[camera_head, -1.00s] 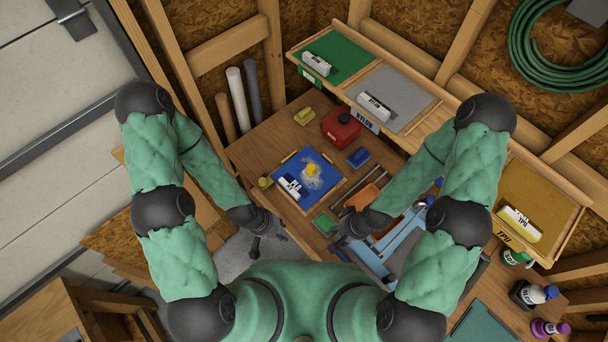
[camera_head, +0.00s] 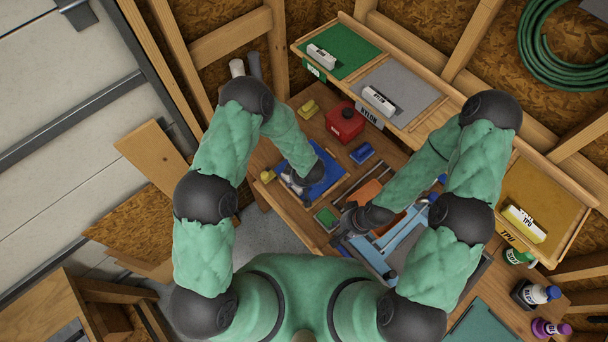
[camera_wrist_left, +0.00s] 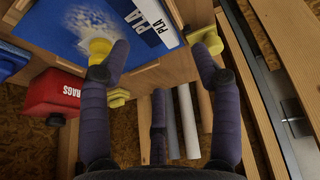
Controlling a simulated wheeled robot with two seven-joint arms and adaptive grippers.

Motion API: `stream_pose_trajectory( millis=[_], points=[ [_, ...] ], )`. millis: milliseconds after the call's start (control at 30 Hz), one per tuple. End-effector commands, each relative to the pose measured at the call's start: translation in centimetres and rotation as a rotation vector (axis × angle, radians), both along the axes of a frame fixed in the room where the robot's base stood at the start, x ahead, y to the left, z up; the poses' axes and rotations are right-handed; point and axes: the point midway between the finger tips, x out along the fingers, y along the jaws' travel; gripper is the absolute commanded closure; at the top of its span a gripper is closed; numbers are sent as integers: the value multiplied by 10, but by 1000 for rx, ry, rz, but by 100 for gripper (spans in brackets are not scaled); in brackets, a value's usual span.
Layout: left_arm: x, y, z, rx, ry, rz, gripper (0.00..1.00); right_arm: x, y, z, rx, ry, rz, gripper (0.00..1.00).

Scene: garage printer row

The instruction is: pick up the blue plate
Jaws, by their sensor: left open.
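The blue plate (camera_head: 328,180) lies on a wooden-edged tray on the bench, partly hidden by my left wrist. In the left wrist view the plate (camera_wrist_left: 60,20) shows a white PLA label (camera_wrist_left: 150,22), pale speckles and a yellow piece (camera_wrist_left: 100,47) on it. My left gripper (camera_head: 288,184) is over the plate's left side; in the left wrist view its fingers (camera_wrist_left: 160,52) are spread with nothing between them. The left-hand finger there overlaps the yellow piece; contact cannot be told. My right gripper (camera_head: 342,226) is low beside the tool tray, its fingers too small to read.
A red container (camera_head: 345,122), a blue box (camera_head: 362,153) and a yellow box (camera_head: 308,108) stand behind the plate. A green item (camera_head: 326,217) sits in front. A blue tool tray (camera_head: 398,240) is to the right. A raised shelf (camera_head: 412,140) runs behind.

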Motion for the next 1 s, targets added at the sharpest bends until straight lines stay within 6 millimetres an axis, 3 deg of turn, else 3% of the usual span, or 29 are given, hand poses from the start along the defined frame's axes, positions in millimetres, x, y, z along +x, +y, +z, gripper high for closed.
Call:
stream_pose_trajectory(
  millis=[167, 500, 767, 1000],
  points=[
    [3, -1, -7, 7, 0, 17, 37, 0, 0, -3, 0, 0, 0, 60],
    [16, 9, -48, 6, -1, 18, 37, 0, 0, -29, 0, 0, 0, 60],
    [20, 11, -56, 6, -1, 16, 37, 0, 0, -35, 0, 0, 0, 60],
    [29, 14, -80, 5, 0, 18, 37, 0, 0, -55, 0, 0, 0, 60]
  ],
)
